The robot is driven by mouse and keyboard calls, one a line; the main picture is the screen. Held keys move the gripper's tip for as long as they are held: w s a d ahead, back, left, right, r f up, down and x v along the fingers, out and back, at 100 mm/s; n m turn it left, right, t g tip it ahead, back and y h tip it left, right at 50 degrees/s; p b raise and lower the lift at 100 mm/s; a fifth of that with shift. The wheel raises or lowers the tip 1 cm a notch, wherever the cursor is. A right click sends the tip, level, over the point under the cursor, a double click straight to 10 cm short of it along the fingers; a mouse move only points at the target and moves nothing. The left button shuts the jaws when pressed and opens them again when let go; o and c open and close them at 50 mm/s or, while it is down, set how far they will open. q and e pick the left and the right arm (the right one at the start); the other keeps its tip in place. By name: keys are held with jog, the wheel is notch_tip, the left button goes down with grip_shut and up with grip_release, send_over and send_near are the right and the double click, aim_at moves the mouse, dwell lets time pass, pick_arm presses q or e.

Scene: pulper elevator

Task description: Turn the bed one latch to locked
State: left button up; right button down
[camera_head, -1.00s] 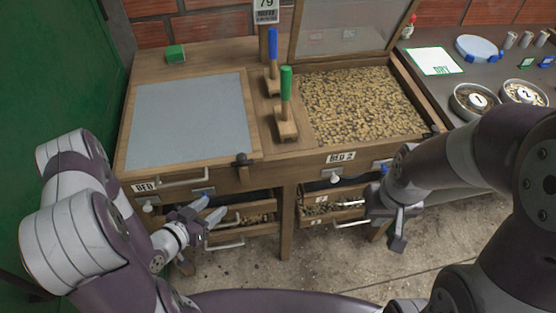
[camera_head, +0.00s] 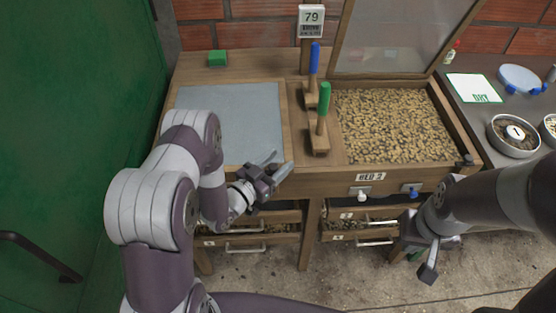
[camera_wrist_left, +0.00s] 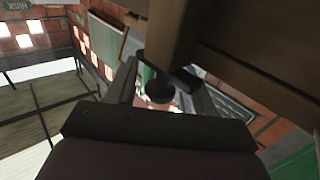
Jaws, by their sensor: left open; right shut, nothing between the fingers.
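Bed one's closed grey lid (camera_head: 235,112) lies flat on the left of the bench. In the head view, my left arm and gripper (camera_head: 279,165) cover its front right corner, and I cannot make out the latch there. In the left wrist view, the black latch (camera_wrist_left: 160,88) shows at the wooden edge. My open left gripper (camera_wrist_left: 163,95) has one finger on each side of it; contact is not clear. Whether the latch is locked cannot be told. My right gripper (camera_head: 429,270) is shut and empty, low in front of the right drawers.
Bed two (camera_head: 395,125) is full of beans, its lid (camera_head: 395,40) raised. A green-handled tool (camera_head: 322,120) and a blue-handled tool (camera_head: 313,75) stand between the beds. Drawers (camera_head: 250,228) sit below. A green block (camera_head: 217,58) lies at the back left.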

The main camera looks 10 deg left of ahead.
pick_arm(q)
jog(key=shift+w+d, duration=0.2)
grip_shut()
